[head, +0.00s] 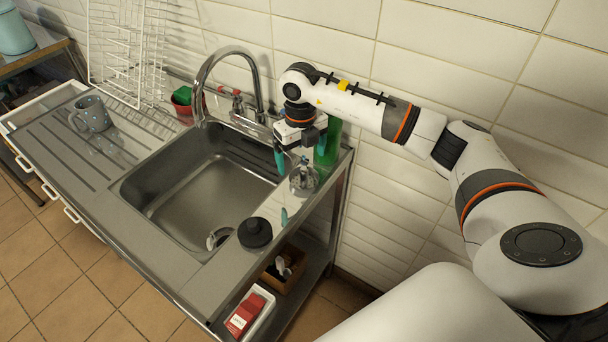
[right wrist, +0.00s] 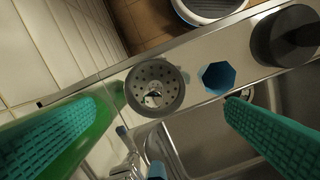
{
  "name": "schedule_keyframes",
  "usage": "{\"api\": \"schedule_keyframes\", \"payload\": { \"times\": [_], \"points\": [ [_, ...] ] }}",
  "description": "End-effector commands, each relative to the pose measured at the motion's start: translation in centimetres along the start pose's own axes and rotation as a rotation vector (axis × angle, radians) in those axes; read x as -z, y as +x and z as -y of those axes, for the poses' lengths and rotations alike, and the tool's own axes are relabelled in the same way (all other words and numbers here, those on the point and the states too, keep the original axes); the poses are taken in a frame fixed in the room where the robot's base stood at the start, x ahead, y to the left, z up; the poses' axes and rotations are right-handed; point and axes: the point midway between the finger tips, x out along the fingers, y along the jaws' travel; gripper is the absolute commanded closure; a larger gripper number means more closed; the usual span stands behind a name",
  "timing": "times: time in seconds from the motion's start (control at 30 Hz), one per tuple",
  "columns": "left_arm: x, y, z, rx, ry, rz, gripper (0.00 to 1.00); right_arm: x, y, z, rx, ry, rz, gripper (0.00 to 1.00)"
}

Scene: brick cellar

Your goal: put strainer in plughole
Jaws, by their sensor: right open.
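The strainer (head: 304,181) is a round metal basket standing on the steel ledge right of the sink basin. In the right wrist view the strainer (right wrist: 155,88) shows its perforated inside and centre knob. My right gripper (head: 300,152) is open and empty above it. Its teal fingers (right wrist: 175,100) are spread on either side of the strainer in that view, apart from it. The plughole (head: 217,238) is a round fitting in the basin floor at the near corner. My left gripper is out of view.
A green bottle (head: 329,142) stands close beside my right gripper. A black round object (head: 255,232) and a blue cup-like object (right wrist: 218,77) share the ledge. The tap (head: 226,55) arches behind the basin. A mug (head: 91,113) stands on the drainboard. The basin looks mostly empty.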

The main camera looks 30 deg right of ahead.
Motion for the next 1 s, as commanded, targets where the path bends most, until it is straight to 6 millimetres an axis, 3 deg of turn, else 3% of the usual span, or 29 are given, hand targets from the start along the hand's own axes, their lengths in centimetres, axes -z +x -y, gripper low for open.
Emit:
{"api": "schedule_keyframes", "payload": {
  "times": [0.23, 0.5, 0.8, 1.0],
  "points": [
    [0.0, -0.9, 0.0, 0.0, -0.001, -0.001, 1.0, -0.1, 1.8, -0.2, 0.002, 0.0, 0.002, 0.06],
    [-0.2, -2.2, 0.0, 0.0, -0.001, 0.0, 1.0, -0.2, 5.7, -0.6, 0.003, -0.002, 0.002, 0.06],
    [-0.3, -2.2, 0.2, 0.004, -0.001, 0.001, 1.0, -0.1, 6.3, -0.7, 0.003, -0.002, -0.002, 0.06],
    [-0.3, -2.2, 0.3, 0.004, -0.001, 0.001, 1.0, -0.1, 6.2, -0.7, 0.003, -0.002, -0.002, 0.39]
  ]
}}
